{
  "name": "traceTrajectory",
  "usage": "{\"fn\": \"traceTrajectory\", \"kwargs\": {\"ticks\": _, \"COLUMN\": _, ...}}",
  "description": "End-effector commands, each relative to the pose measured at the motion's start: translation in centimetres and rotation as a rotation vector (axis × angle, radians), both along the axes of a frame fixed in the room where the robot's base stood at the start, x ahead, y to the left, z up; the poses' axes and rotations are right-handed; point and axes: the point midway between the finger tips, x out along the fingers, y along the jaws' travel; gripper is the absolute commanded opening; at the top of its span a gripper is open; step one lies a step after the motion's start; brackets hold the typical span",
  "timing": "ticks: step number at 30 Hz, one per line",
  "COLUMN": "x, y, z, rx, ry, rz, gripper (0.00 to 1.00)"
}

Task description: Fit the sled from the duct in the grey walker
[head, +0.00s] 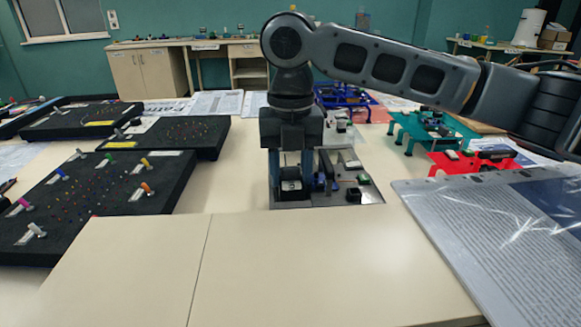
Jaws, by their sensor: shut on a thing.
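My gripper (290,180) points straight down over the left part of the grey walker (322,201), a flat grey plate on the table. It is shut on a dark block with a pale face (291,186), which appears to be the sled. The block is low, at or just above the plate; I cannot tell whether it touches. A blue upright part (326,168) stands just right of the gripper. A black block (353,195) and a green-topped block (363,179) sit on the plate's right side. I cannot make out the duct.
Black pegboards (105,190) with coloured pegs lie on the left. A blue walker (345,95), a teal walker (432,133) and a red walker (470,163) stand behind and right. A plastic-covered sheet (490,235) lies at front right. The front table is bare.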

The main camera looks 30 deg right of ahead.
Motion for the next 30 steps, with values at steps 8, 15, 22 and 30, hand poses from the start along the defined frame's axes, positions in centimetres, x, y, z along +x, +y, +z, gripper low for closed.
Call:
{"fn": "traceTrajectory", "kwargs": {"ticks": 8, "x": -0.02, "y": 0.02, "z": -0.17, "rx": 0.0, "ry": 0.001, "rz": 0.0, "gripper": 0.17}}
{"fn": "traceTrajectory", "kwargs": {"ticks": 15, "x": -0.03, "y": 0.01, "z": -0.19, "rx": 0.0, "ry": 0.001, "rz": 0.0, "gripper": 0.17}}
{"fn": "traceTrajectory", "kwargs": {"ticks": 22, "x": -0.04, "y": 0.01, "z": -0.3, "rx": 0.001, "ry": 0.002, "rz": 0.0, "gripper": 0.17}}
{"fn": "traceTrajectory", "kwargs": {"ticks": 30, "x": -0.05, "y": -0.02, "z": -0.38, "rx": -0.001, "ry": 0.004, "rz": 0.0, "gripper": 0.69}}
